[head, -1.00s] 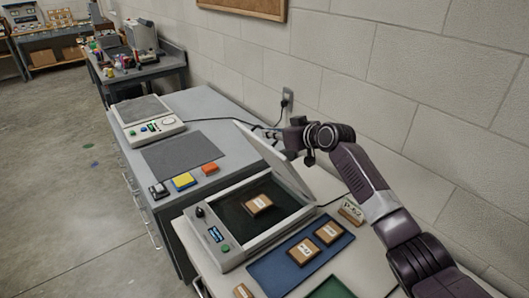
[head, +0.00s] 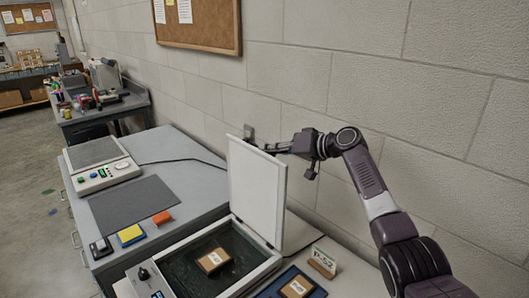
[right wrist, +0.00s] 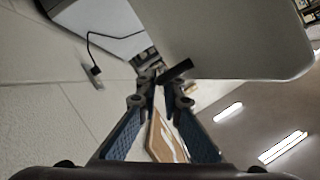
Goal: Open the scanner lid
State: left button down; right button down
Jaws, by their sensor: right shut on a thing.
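The scanner (head: 165,262) sits low in the head view, its pale lid (head: 257,192) standing nearly upright on its far right side. A brown block with a white label (head: 214,260) lies on the dark glass (head: 187,271). My right gripper (head: 274,148) is at the lid's upper edge on the wall side, shut on the lid. In the right wrist view my gripper (right wrist: 158,84) has its fingertips close together at a dark tab (right wrist: 177,70) by the lid (right wrist: 225,35). The exact grip is partly hidden. My left gripper is out of view.
A blue tray (head: 268,291) with a labelled block (head: 297,287) is right of the scanner, near a small sign (head: 322,263). The wall (head: 330,110) is close behind my right arm. A grey bench (head: 195,185) holds a grey mat (head: 133,203) and coloured blocks.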

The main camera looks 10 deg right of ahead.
jog(key=shift+f, duration=0.1)
jog(key=c, duration=2.4)
grip_release()
jog(key=v, duration=1.2)
jog(key=shift+w, duration=0.1)
